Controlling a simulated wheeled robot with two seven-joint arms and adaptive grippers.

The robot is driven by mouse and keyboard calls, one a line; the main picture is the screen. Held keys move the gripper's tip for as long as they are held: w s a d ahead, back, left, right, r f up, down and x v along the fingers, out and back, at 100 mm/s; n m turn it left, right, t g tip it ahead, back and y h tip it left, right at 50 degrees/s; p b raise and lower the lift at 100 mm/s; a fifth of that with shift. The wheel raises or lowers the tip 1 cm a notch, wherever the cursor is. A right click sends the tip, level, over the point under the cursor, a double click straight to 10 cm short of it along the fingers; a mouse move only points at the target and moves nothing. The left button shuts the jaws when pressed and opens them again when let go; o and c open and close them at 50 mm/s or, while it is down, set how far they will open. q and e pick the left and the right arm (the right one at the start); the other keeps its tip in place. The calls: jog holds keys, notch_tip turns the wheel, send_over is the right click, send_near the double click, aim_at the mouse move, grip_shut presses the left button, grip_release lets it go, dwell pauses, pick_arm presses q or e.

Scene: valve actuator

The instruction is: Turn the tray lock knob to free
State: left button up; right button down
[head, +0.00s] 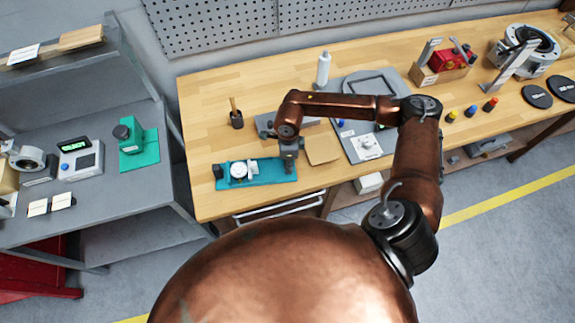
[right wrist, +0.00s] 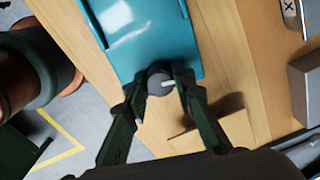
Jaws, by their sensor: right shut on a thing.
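The teal tray (head: 262,176) lies on the wooden bench near its front edge and fills the top of the right wrist view (right wrist: 145,38). The lock knob (right wrist: 156,79) is a small dark grey round knob with a white pointer mark, at the tray's end. My right gripper (right wrist: 160,88) is shut on the knob, with a dark finger on each side of it. In the head view my right gripper (head: 289,170) is over the tray's right end and hides the knob there. My left gripper is in neither view.
A round white dial gauge (head: 239,170) sits on the tray's left part. A tan pad (head: 323,149) lies just right of the gripper. A grey board (head: 362,82) and a white bottle (head: 323,69) are behind.

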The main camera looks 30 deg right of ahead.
jog(key=shift+n, duration=0.3)
jog(key=c, duration=1.6)
grip_release()
jog(key=shift+r, duration=0.2)
notch_tip(320, 180, up, 12)
jog(key=shift+f, duration=0.2)
